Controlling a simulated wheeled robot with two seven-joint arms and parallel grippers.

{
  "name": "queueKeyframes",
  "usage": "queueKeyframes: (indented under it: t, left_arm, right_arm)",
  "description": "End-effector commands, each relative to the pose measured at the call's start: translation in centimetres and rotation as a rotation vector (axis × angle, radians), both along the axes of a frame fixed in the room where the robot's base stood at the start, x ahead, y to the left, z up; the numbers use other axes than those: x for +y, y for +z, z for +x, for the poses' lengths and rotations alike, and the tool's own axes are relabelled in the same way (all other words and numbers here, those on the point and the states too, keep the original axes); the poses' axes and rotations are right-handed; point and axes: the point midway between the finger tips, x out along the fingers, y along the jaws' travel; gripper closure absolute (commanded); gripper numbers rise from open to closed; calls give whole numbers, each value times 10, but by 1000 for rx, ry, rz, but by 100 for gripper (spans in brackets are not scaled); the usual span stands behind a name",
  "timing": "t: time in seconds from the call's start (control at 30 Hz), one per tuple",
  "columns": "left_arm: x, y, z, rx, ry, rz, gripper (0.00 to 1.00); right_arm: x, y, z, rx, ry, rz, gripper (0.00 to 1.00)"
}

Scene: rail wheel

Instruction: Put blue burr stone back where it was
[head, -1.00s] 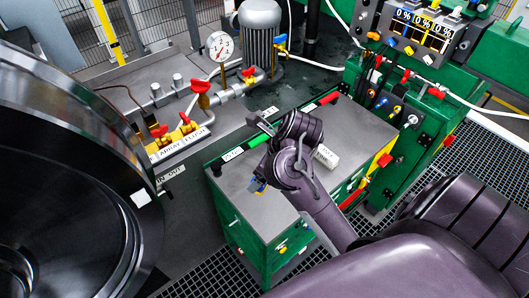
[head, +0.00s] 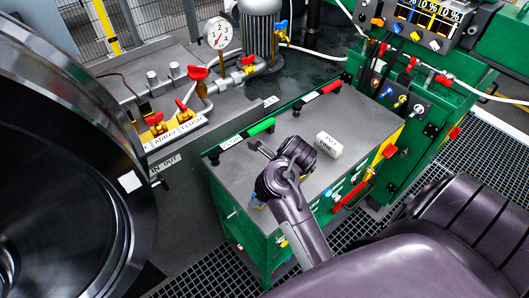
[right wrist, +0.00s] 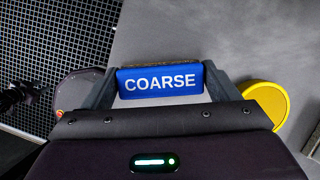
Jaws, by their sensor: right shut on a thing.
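The blue burr stone (right wrist: 160,84) is a blue block with white COARSE lettering, seen in the right wrist view. My right gripper (right wrist: 160,77) is shut on it, with one dark finger at each end. A brown strip shows along the block's far edge. In the head view my right arm reaches over the grey top of the green cabinet (head: 238,170), near its left front part. The stone is mostly hidden there by my wrist, and I cannot tell whether it touches the top. My left gripper is not in view.
A white labelled block (head: 328,146) sits on the cabinet top, right of my wrist. A green-handled tool (head: 260,127) and a red-handled one (head: 330,88) lie along the back edge. A yellow round object (right wrist: 265,101) is beside the right finger. A large dark wheel (head: 60,180) fills the left.

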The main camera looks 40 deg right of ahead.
Motion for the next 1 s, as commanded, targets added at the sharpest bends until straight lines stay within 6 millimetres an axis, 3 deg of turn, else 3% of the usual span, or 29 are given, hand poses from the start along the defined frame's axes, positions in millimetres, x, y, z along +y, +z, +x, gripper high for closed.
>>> queueKeyframes:
  t: [0.17, 0.2, 0.3, 0.67, 1.0]
  left_arm:
    - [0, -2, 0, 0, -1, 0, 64]
    - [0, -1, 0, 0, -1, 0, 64]
    - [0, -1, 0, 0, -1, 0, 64]
    - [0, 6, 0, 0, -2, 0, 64]
    - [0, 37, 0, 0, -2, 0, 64]
  right_arm:
    - [0, -3, 0, -1, 0, 0, 37]
    - [0, -2, 0, 0, 0, 0, 13]
    - [0, -2, 0, 0, 0, 0, 0]
    - [-2, 9, -3, 0, 0, -1, 0]
    - [-14, 74, -27, -1, 3, -4, 0]
